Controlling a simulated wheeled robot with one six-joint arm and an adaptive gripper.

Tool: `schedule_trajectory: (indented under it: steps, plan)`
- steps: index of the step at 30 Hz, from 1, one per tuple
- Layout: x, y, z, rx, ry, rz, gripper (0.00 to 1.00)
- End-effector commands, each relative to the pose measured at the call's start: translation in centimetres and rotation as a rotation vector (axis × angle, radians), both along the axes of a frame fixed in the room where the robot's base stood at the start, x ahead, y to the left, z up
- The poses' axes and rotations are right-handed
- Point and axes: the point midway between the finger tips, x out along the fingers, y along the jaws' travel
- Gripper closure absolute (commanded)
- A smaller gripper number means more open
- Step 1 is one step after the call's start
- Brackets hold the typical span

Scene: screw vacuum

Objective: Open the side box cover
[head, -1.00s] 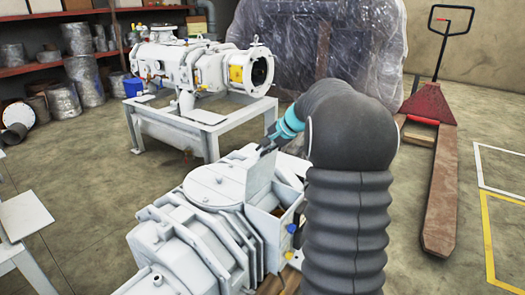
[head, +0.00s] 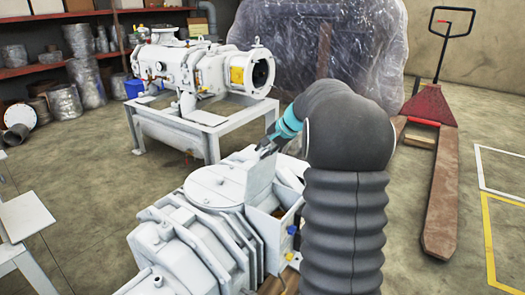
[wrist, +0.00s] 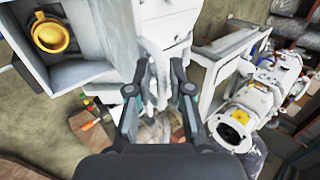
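The side box (head: 275,222) is a light grey box on the end of the near white screw vacuum pump (head: 190,235). Its top is open and its inside shows, with a yellow ring in the wrist view's box (wrist: 60,60). The cover (head: 261,178) is a flat grey plate standing raised, nearly upright, along the box's pump side. My gripper (head: 264,150) is at the cover's upper edge. In the wrist view my gripper (wrist: 159,66) has its fingers apart, with white surfaces showing between them. Whether either finger touches the cover is unclear.
A second white pump (head: 200,70) stands on a frame (head: 150,125) behind. A plastic-wrapped machine (head: 300,45) is at the back. A red pallet jack (head: 428,105) stands at the right. Open floor lies between the jack and my arm.

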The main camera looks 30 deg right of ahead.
Motion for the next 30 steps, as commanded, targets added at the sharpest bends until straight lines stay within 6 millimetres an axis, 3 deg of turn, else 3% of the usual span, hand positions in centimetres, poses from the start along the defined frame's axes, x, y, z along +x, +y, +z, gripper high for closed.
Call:
schedule_trajectory:
  steps: [18,30]
  plan:
    - [-5.6,-2.9,8.0,-0.001,-0.002,0.002,0.8]
    - [-6.5,-3.3,9.1,0.0,0.0,0.004,0.8]
